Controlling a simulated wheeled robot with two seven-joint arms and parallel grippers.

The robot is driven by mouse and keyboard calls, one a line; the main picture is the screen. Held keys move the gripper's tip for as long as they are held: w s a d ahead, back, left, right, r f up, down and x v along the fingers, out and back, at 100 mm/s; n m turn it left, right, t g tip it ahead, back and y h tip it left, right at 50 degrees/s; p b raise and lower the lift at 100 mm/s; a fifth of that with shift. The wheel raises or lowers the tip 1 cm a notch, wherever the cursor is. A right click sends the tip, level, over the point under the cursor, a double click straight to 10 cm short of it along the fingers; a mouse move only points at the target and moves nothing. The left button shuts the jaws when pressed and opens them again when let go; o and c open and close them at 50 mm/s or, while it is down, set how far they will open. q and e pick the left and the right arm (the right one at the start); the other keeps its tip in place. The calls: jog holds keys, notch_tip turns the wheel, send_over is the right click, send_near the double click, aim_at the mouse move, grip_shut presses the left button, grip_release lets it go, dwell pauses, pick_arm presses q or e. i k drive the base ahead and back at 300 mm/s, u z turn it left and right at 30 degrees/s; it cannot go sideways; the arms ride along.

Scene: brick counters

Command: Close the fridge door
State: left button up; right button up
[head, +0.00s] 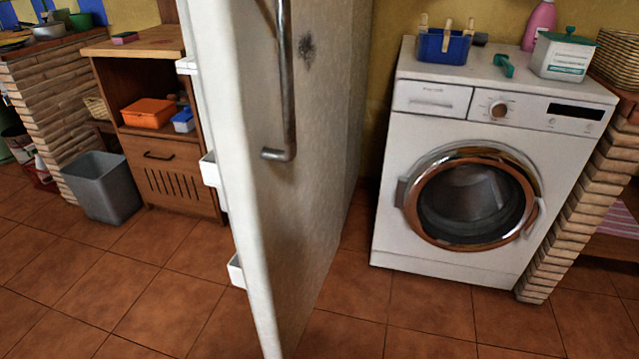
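The white fridge door (268,215) stands open in the middle of the head view, seen almost edge-on. Its outer face with a long metal handle (287,90) is turned to the right. White door shelves (209,170) stick out on its inner, left side. A dark smudge marks the outer face near the handle. The fridge's inside cannot be made out. Neither of my grippers shows in the view.
A white washing machine (440,185) stands right of the door. A wooden cabinet (165,165) and a grey bin (102,188) stand to the left. Tiled floor (185,300) is clear on the left and at the front right.

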aim_at(273, 75)
jog(key=k, duration=1.35)
jog(key=z, duration=0.7)
jog(key=i, duration=1.45)
jog(key=u, duration=0.85)
